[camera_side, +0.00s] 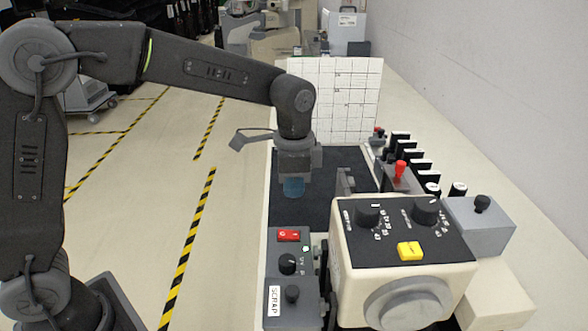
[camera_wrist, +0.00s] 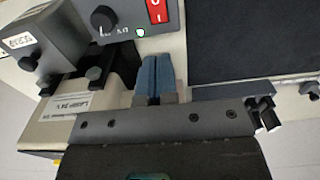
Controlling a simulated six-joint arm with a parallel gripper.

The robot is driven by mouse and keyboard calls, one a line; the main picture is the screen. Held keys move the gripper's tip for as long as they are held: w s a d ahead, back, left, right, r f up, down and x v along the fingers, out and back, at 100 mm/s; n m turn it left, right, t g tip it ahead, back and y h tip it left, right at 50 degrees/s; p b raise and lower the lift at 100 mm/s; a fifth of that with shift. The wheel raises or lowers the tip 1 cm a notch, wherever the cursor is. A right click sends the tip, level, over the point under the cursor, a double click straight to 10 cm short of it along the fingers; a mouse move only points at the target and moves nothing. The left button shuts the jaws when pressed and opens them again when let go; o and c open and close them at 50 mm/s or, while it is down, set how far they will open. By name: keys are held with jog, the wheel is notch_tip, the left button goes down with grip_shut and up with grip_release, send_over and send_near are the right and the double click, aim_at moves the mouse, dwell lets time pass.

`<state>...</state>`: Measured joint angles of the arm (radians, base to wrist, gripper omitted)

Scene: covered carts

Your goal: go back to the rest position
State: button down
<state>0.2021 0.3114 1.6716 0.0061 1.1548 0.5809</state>
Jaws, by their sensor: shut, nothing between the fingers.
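My gripper (camera_side: 293,188) points straight down over the dark mat (camera_side: 258,215) in the side view. It is raised clear of the surface beneath, as far as I can tell. In the wrist view its two blue fingers (camera_wrist: 154,77) lie side by side against each other, with nothing between them. My arm reaches in from the left, with its wrist in front of a white gridded board (camera_side: 350,98).
A cream machine with a yellow button (camera_side: 411,250) is at the front right. Behind it are a red-topped knob (camera_side: 400,168) and several black-and-white levers. Striped floor at left is clear.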

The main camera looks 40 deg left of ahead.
jog(key=s+a+r+n+t, duration=0.3)
jog(key=s+a+r+n, duration=0.25)
jog(key=s+r, duration=0.4)
jog(key=s+a+f+n+t, duration=0.2)
jog(key=s+a+f+n, duration=0.1)
jog(key=s, duration=0.8)
jog(key=shift+s+f+t, duration=0.2)
jog(key=shift+f+t, duration=0.1)
jog(key=shift+f, duration=0.4)
jog(key=shift+n, duration=0.25)
